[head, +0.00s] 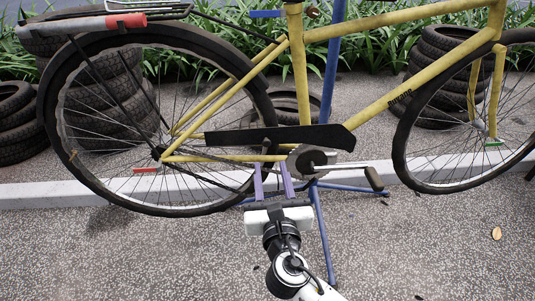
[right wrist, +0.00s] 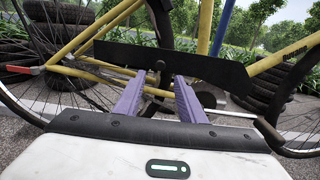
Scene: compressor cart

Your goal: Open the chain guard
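The black chain guard (head: 280,137) is a long plate on the yellow bicycle, running from near the rear hub to above the crank. It also spans the upper part of the right wrist view (right wrist: 210,68). A small dark knob (right wrist: 160,66) shows at the guard's lower edge there. My right gripper (head: 271,166) is just below the guard, its purple fingers pointing up towards it. The fingers (right wrist: 159,76) are apart, with the knob seen between their tips; I cannot tell whether they touch it. My left gripper is not in view.
The crank and chainring (head: 308,160) are just right of my fingers, with a pedal (head: 374,179) further right. The rear wheel (head: 80,190) is on the left. A blue stand (head: 322,235) holds the bicycle. Stacked tyres (head: 430,85) and a low kerb (head: 40,195) lie behind. The front pavement is mostly clear.

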